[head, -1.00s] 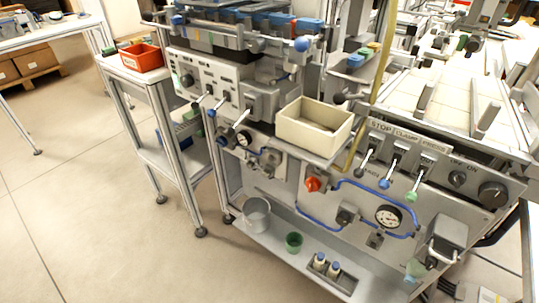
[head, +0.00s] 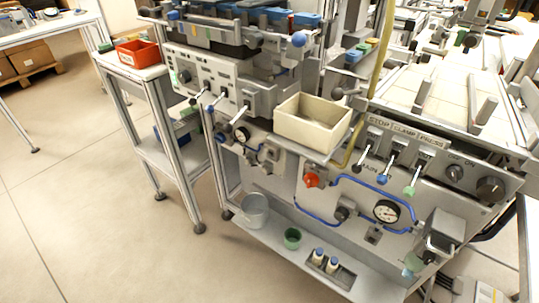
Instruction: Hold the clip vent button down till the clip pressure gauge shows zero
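In the head view, a round white-faced gauge (head: 386,211) sits on the lower right front panel of the machine, joined to a blue hose. Its needle and numbers are too small to read. A small grey block (head: 373,235) is fixed just below it; I cannot tell whether it bears a button. A second, smaller gauge (head: 243,134) sits on the left part of the machine. No label shows which gauge is the clip gauge, and I cannot make out the clip vent button. My gripper is not in view.
A red knob (head: 311,180) and levers under STOP, CLAMP and PRESS labels (head: 405,133) stick out. A cream bin (head: 313,122) sits above. Floor is clear at left.

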